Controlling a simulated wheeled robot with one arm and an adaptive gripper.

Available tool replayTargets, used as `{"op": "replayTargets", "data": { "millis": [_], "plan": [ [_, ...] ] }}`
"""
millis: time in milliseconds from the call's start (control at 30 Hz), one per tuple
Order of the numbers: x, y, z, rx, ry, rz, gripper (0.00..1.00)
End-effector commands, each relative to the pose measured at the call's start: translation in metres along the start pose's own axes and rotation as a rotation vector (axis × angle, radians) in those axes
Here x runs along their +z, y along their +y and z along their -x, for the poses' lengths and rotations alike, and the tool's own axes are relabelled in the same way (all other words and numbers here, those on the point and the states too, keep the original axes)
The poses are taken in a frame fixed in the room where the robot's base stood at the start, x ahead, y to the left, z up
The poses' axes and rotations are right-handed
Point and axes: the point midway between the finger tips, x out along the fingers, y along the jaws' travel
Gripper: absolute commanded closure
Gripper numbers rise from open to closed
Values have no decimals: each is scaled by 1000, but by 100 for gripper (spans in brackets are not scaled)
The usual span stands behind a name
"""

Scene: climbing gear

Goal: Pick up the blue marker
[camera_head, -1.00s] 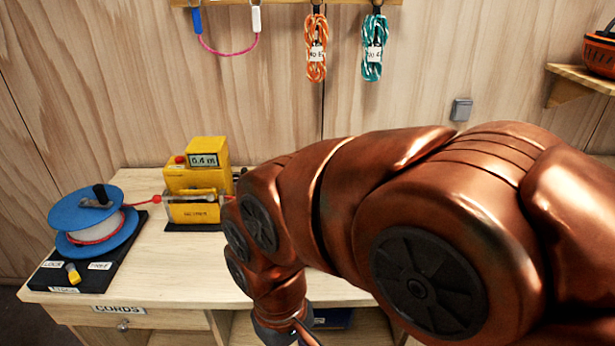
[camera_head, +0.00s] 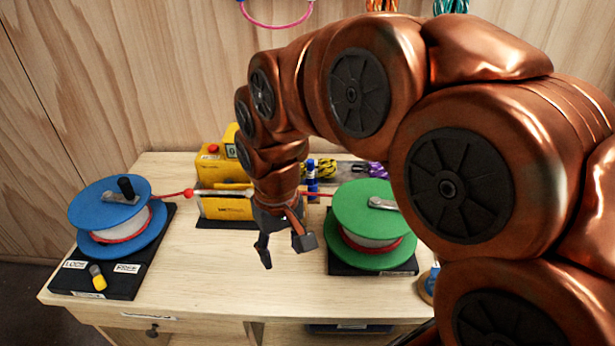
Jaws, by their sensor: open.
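A slim upright blue object (camera_head: 312,182), which looks like the blue marker, stands at the back of the workbench (camera_head: 220,280). It is just right of my wrist, between the yellow meter (camera_head: 218,206) and the green reel (camera_head: 350,204). My arm is close to it in the picture, and its lower end is hard to make out. My gripper (camera_head: 287,250) points down over the bench in front of the meter, left of the green reel. Its fingers are apart with nothing between them.
A blue reel (camera_head: 95,198) on a black base stands at the left, with a yellow-tipped lever (camera_head: 97,278). A red cord (camera_head: 172,195) runs from it into the meter. Yellow and purple cord bundles (camera_head: 376,169) lie at the back. The front middle of the bench is clear.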

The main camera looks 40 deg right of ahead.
Motion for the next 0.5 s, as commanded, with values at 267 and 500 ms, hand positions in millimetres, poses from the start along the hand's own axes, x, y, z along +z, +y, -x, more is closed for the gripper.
{"op": "replayTargets", "data": {
  "millis": [267,500],
  "plan": [
    [-98,44,5,-6,96,-89,47],
    [-172,102,4,1,180,-189,47]
  ]
}}
